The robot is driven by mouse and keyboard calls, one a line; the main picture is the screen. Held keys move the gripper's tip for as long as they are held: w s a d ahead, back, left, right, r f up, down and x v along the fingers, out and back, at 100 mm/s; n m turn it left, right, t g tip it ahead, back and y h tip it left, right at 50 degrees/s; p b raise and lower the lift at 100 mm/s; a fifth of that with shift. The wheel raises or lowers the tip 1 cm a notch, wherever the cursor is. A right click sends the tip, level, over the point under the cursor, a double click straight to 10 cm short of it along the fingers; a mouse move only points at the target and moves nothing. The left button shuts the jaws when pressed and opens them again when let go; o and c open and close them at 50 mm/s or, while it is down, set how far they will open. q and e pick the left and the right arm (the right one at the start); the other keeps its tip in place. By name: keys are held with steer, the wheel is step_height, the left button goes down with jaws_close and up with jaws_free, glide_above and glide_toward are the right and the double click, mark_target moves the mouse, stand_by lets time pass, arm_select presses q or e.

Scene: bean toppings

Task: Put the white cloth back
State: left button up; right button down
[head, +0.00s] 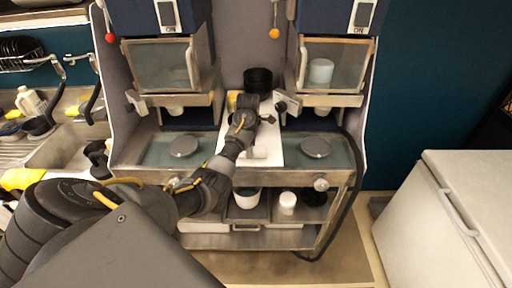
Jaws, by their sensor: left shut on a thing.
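My left gripper (258,121) reaches in from the lower left to the middle of the counter, between the two machines. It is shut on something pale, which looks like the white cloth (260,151). The cloth blends with the white board (272,158) behind it, so its outline and whether it touches the board are hard to tell. The gripper and wrist hide part of the board. My right gripper is not in view.
Two dispensers with clear bins (160,65) (336,66) flank the gripper. A black container (258,80) stands behind it. The shelf below holds a white bowl (248,198) and a white cup (287,201). A sink (62,147) lies left, a white chest (440,230) right.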

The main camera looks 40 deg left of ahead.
arm_select(q)
steer(key=shift+f, duration=0.1)
steer(key=o, duration=0.9)
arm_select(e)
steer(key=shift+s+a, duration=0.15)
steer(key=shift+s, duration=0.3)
